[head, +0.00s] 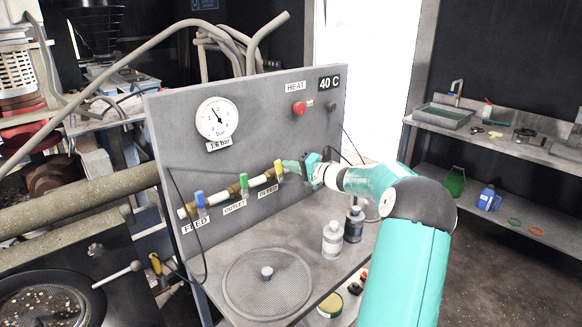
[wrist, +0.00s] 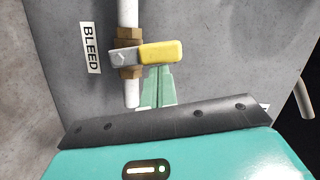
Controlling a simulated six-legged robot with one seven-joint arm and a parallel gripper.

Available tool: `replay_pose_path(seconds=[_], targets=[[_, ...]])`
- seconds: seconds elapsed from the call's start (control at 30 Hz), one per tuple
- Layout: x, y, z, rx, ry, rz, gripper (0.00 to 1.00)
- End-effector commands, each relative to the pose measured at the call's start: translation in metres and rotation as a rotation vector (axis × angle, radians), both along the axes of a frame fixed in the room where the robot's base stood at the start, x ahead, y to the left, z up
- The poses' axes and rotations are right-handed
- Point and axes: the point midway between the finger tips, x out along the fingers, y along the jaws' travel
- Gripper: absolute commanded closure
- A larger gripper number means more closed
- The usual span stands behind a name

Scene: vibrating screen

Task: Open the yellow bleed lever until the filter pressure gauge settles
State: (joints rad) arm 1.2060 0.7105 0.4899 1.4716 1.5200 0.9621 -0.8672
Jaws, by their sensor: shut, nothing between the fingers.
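The yellow bleed lever (head: 279,167) is on the right end of the brass-and-white pipe on the grey panel. In the wrist view the lever (wrist: 160,52) lies crosswise to its pipe, beside the BLEED label (wrist: 91,48). The round white pressure gauge (head: 217,118) is above, with a 1.6 bar label (head: 219,145) under it. My gripper (head: 290,165) is just right of the lever. In the wrist view its pale green fingers (wrist: 157,85) are shut and empty, close beside the lever; whether they touch it I cannot tell.
Blue (head: 200,199) and green (head: 244,181) levers sit left on the same pipe. A red knob (head: 299,108) is at the upper right of the panel. Two bottles (head: 332,240) (head: 354,224) and a round mesh screen (head: 266,285) stand on the bench below.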

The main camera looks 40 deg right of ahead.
Motion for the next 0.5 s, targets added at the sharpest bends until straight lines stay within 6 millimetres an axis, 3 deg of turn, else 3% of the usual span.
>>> replay_pose_path(seconds=[0.5], targets=[[0.0, 0.024, 0.004, -0.391, -0.011, 0.004, 1.0]])
